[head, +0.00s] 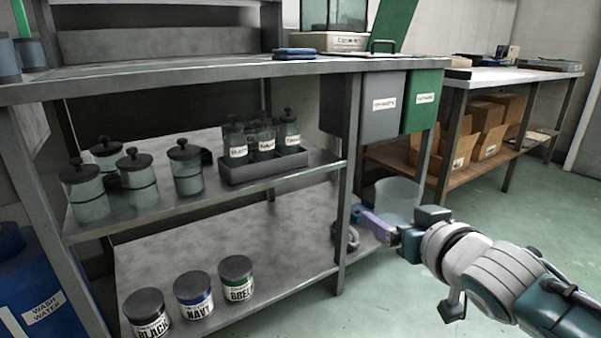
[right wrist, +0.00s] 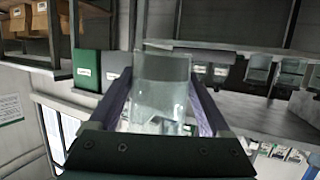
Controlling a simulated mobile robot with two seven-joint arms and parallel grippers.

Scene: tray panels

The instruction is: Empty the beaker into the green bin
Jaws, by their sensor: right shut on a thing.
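My right gripper (head: 378,222) is shut on a clear glass beaker (head: 397,200), which it holds in the air right of the bench's front leg. In the right wrist view the beaker (right wrist: 160,90) stands between the two fingers; I cannot clearly tell what is inside it. The green bin (head: 421,100) hangs under the bench top at its right end, above the beaker and a little right of it. It also shows in the right wrist view (right wrist: 87,70), left of the beaker. My left gripper is not in view.
A grey bin (head: 383,106) hangs directly left of the green one. Lidded jars (head: 138,178) and a dark rack (head: 262,166) stand on the middle shelf, with paint tins (head: 194,294) below. Cardboard boxes (head: 487,142) sit under the right table. The floor at right is clear.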

